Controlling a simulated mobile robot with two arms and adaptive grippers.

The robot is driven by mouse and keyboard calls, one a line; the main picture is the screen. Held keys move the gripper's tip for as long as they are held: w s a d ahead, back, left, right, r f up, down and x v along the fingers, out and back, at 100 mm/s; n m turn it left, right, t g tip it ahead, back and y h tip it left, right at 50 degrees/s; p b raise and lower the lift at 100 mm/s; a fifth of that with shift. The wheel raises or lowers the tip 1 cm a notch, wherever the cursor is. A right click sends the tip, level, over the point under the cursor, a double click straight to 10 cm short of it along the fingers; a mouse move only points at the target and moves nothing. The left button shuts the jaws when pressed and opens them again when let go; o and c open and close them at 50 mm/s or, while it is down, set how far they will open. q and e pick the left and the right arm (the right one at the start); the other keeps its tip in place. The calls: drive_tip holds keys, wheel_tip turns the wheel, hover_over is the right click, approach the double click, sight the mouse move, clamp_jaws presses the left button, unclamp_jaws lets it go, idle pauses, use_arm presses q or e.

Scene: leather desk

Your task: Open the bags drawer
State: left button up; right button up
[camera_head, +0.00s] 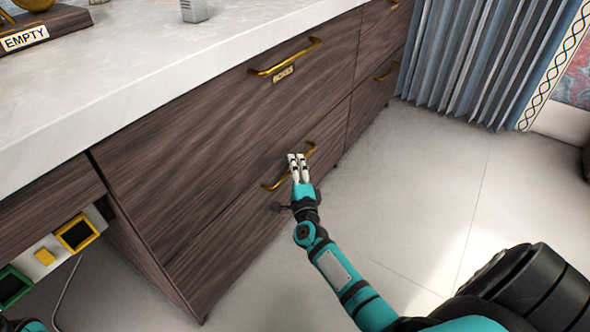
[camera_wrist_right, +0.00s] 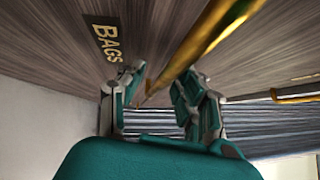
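The bags drawer (camera_head: 235,205) is the lower dark-wood drawer in the head view, and it looks closed. Its "BAGS" label (camera_wrist_right: 105,40) reads clearly in the right wrist view. Its brass bar handle (camera_head: 275,184) is partly covered by my right gripper (camera_head: 298,163). In the wrist view the handle (camera_wrist_right: 207,40) runs down from the upper right towards the gap between the fingers of my right gripper (camera_wrist_right: 160,92). The fingers are apart. I cannot tell whether they touch the handle. My left gripper is not in view.
Above is a closed drawer with a "BOXES" label (camera_head: 284,74) and a brass handle (camera_head: 286,58). A pale countertop (camera_head: 150,80) overhangs the drawers. A blue-grey curtain (camera_head: 480,60) hangs at the upper right. The tiled floor (camera_head: 430,170) before the drawers is clear.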

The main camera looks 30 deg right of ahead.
clamp_jaws()
idle(0.3)
idle(0.3)
